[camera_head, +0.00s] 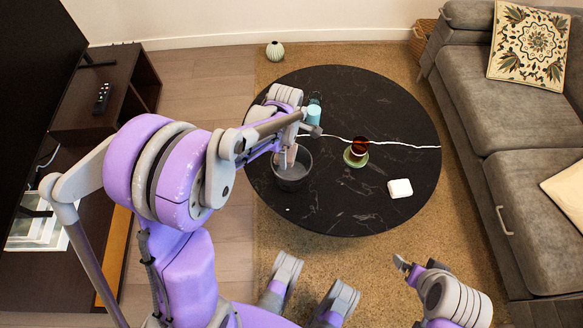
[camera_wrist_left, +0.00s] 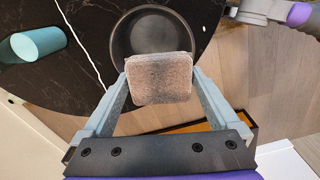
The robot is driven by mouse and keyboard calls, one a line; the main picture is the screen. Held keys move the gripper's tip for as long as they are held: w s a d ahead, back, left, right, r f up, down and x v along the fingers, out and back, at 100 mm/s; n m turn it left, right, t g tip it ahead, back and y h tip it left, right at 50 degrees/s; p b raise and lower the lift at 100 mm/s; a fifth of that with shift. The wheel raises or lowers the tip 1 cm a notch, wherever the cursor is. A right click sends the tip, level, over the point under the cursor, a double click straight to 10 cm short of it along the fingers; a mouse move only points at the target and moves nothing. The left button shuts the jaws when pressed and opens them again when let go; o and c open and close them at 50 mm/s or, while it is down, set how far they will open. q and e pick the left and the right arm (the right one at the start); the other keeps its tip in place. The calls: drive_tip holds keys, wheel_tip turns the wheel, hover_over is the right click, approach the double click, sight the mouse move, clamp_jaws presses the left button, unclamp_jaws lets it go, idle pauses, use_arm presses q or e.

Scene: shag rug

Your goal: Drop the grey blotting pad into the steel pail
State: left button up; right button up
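The steel pail (camera_head: 293,184) stands at the left side of the round black table. In the left wrist view the pail (camera_wrist_left: 117,38) lies open, just beyond the fingertips. My left gripper (camera_wrist_left: 160,84) is shut on the grey blotting pad (camera_wrist_left: 160,78), whose sides meet both fingers. The pad is over the near part of the pail's mouth and hides part of it. In the head view my left gripper (camera_head: 287,160) is at the pail's mouth, partly hidden by my arm. My right gripper (camera_head: 404,264) is off the table's front edge, and its opening is unclear.
A light-blue cylinder (camera_head: 313,115) stands behind the pail, near a dark bottle (camera_head: 316,98). A grey sofa (camera_head: 480,105) borders the rug.

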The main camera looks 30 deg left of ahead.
use_arm(q)
wheel_tip(320, 180, up, 11)
drive_tip(key=p, duration=0.2)
use_arm(e)
wheel_tip(320, 180, up, 3)
drive_tip(key=shift+f, duration=0.1)
use_arm(q)
drive_tip(key=shift+f, duration=0.1)
idle(0.4)
drive_tip(key=s+d+r+m+t, duration=0.1)
drive_tip(key=s+d+m+t, duration=0.15)
drive_tip(key=s+m, duration=0.7)
drive_tip(key=s+d+m+t, duration=0.2)
drive_tip(key=s+d+m, duration=0.2)
drive_tip(key=s+m, duration=0.55)
drive_tip(key=w+r+m+p, duration=0.2)
drive_tip(key=w+r+p, duration=0.1)
drive_tip(key=r+p, duration=1)
drive_tip(key=shift+w+r+t, duration=0.35)
drive_tip(key=shift+r+t, duration=0.1)
use_arm(e)
wheel_tip(320, 180, up, 14)
drive_tip(key=w, duration=0.2)
drive_tip(key=shift+t, duration=0.4)
use_arm(q)
drive_tip(key=shift+s, duration=0.2)
use_arm(e)
drive_tip(key=shift+s, duration=0.1)
